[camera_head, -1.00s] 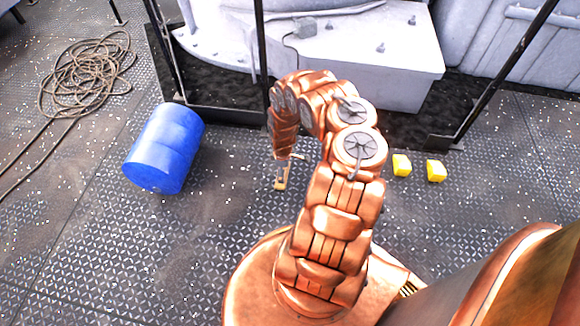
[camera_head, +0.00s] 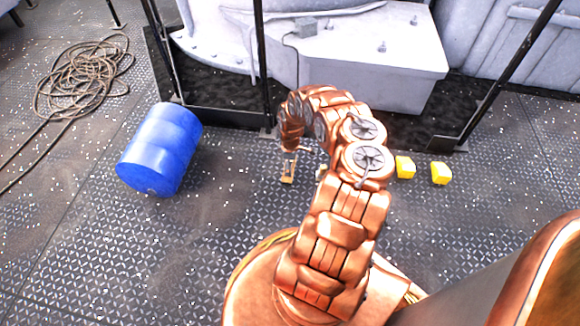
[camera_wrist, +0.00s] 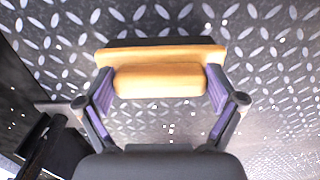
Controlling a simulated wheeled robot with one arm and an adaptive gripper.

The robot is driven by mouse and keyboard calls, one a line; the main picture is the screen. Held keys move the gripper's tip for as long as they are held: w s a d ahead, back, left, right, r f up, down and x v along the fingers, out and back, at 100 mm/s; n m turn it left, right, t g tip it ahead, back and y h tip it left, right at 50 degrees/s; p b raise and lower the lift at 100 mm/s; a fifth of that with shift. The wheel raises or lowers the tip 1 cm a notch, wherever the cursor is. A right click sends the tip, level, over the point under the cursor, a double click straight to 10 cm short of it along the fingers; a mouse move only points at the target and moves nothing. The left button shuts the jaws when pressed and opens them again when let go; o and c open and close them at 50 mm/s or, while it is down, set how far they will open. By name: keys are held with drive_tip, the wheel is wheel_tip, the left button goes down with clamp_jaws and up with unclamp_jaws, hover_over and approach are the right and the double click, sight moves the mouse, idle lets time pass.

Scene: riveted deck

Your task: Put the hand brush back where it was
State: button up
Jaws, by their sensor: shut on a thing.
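The hand brush (camera_wrist: 160,80) has a pale wooden body with a block-shaped handle, and it shows in the wrist view between the purple-padded fingers. My gripper (camera_wrist: 160,88) is shut on the handle block, one finger at each end. In the head view the brush (camera_head: 287,178) is a small tan shape below my bent wrist, and my gripper (camera_head: 290,158) is mostly hidden by the arm there. I cannot tell whether the brush touches the deck.
A blue barrel (camera_head: 160,150) lies to the left. Two yellow blocks (camera_head: 404,167) (camera_head: 440,173) sit on the deck to the right. Behind stand dark frame posts (camera_head: 264,70) and grey machinery (camera_head: 370,60). A coiled rope (camera_head: 85,75) lies far left. Deck in front of the barrel is clear.

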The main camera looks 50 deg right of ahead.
drive_tip(key=shift+f, duration=0.1)
drive_tip(key=o, duration=1)
